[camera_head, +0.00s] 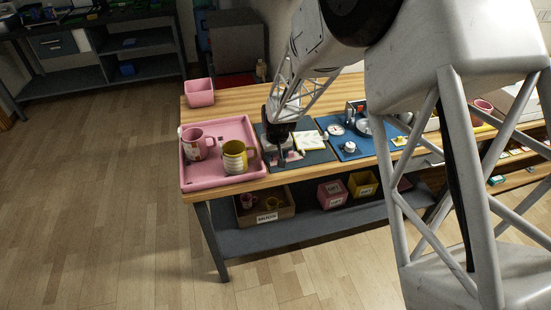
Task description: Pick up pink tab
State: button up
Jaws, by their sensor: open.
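My gripper (281,150) is open and points down over the dark mat (322,156) on the wooden table. A small pink piece (294,156), which looks like the pink tab, lies on the mat right beside the fingertips. At this size I cannot tell whether the fingers touch it or stand around it. The gripper and wrist hide part of the mat and of what lies there.
A pink tray (222,182) at left holds a pink mug (197,144) and a yellow-and-white mug (235,157). A pink bin (200,92) stands behind it. A pale square plate (309,140) lies right of my gripper. A blue mat (352,152) farther right holds small parts.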

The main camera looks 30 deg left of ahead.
aim_at(276, 156)
jog(key=c, duration=0.8)
jog(key=shift+r, duration=0.15)
jog(key=shift+c, duration=0.2)
jog(key=shift+r, duration=0.55)
notch_tip(276, 156, up, 2)
jog(key=shift+r, duration=0.1)
jog(key=s+d+r, duration=0.1)
jog(key=s+d, duration=0.9)
jog(key=s, duration=0.1)
jog(key=shift+s+d+r, duration=0.2)
jog(key=shift+s+d, duration=0.2)
jog(key=shift+w, duration=0.2)
